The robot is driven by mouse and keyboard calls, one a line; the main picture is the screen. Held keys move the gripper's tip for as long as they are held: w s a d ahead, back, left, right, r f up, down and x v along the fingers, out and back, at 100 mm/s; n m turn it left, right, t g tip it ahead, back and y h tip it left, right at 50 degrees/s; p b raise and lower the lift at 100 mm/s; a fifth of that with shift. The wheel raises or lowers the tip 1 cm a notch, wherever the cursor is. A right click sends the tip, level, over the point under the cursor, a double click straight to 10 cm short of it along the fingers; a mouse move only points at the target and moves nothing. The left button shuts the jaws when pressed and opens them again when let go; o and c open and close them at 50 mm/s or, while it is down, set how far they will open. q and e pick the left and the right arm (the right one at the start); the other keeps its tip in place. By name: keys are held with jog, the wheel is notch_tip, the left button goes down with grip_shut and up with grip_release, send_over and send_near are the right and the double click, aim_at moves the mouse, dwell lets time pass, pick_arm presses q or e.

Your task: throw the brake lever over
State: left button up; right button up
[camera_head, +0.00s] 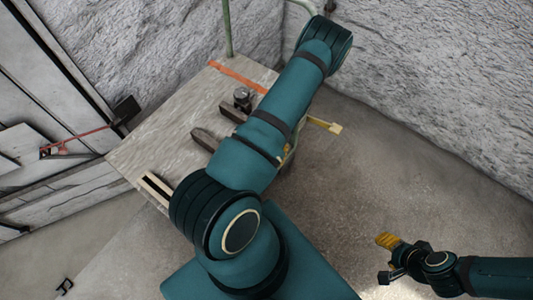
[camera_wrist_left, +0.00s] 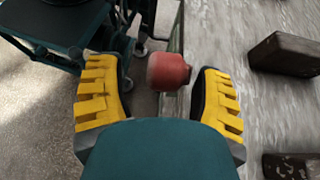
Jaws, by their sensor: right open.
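A red rounded knob (camera_wrist_left: 168,70), which looks like the grip of the brake lever, stands beside the table edge in the left wrist view. My left gripper (camera_wrist_left: 160,85) is open, with one yellow-padded finger on each side of the knob. The knob is nearer the right finger; I cannot tell whether they touch. In the head view my left arm covers the knob, and the lever's shaft is not clearly seen. My right gripper (camera_head: 388,257) is open and empty over the floor at the lower right, away from the table.
The grey-topped table (camera_head: 160,135) carries dark blocks (camera_head: 204,138), a small metal piece (camera_head: 242,98) and an orange stripe (camera_head: 237,76). A thin red rod (camera_head: 82,136) is at the left. Rough walls (camera_head: 440,70) close the back. The floor (camera_head: 390,180) right of the table is clear.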

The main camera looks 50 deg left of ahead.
pick_arm(q)
jog(key=shift+a, duration=0.15)
jog(key=shift+w+r, duration=0.1)
jog(key=shift+r, duration=0.05)
jog(key=v, duration=1.1)
jog(key=shift+w, duration=0.35)
jog(key=s+d+f+m+t, duration=0.1)
jog(key=d+f+t, duration=0.25)
jog(key=d, duration=0.35)
jog(key=s+d+f+t, duration=0.2)
jog(key=d+f+t, duration=0.15)
jog(key=d, duration=0.45)
jog(key=s+d+r+t, duration=0.1)
jog(key=d+r+t, duration=0.2)
jog(key=d, duration=0.3)
jog(key=s+d+r+t, duration=0.1)
jog(key=d+r+t, duration=0.2)
jog(key=d, duration=0.3)
jog(key=shift+s+h, duration=0.35)
jog(key=shift+h, duration=0.05)
jog(key=shift+d, duration=0.1)
